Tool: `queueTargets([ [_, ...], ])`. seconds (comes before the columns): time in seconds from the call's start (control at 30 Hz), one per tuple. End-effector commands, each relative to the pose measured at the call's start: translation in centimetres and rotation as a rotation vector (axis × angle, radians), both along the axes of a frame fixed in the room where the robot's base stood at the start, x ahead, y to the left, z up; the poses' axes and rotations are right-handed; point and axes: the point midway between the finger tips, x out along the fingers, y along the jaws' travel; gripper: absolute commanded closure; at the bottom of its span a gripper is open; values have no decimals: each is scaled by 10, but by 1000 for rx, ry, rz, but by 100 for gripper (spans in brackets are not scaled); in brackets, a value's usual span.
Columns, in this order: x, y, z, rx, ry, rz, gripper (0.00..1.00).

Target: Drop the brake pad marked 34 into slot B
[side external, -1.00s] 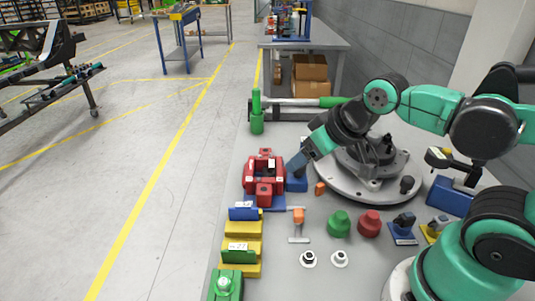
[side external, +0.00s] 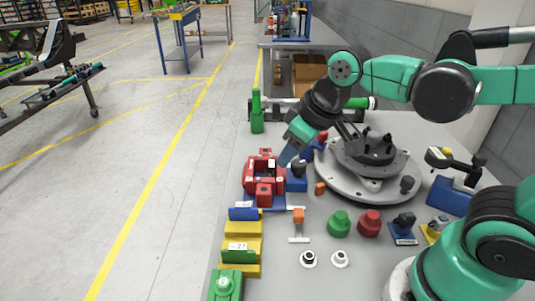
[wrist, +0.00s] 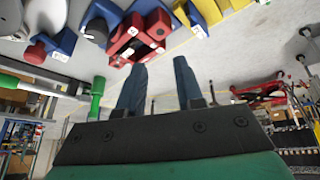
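The red slotted fixture (side external: 264,190) sits at the left edge of the bench. A small white label shows at its back right, and its dark inner gap is partly visible. The red fixture (wrist: 153,28) lies beyond the fingertips there. A blue plate (side external: 243,213) and a green plate (side external: 238,256) with white labels stand in yellow holders. I cannot read a 34 or slot letters.
A blue block with a black knob (side external: 298,169) is right of the fixture. A grey round turntable (side external: 368,170) stands behind, right. Green (side external: 339,223) and red (side external: 369,223) knobs and an orange-topped T-shaped piece (side external: 298,217) are in front. A green post (side external: 256,115) stands behind.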

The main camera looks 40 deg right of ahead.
Motion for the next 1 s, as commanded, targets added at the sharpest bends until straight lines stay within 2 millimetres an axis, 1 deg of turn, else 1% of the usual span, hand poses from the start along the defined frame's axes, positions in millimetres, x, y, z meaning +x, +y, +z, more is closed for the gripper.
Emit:
queueTargets([
  [0.03,9,8,2,-22,50,64,69],
  [0.2,33,34,-3,-95,231,296,69],
  [0.3,43,48,-10,-125,316,412,69],
  [0.43,50,60,-18,-149,394,514,69],
  [0.67,53,66,-28,-160,433,567,69],
  [0.77,54,66,-38,-161,431,566,69],
  [1.0,54,66,-72,-160,428,562,69],
])
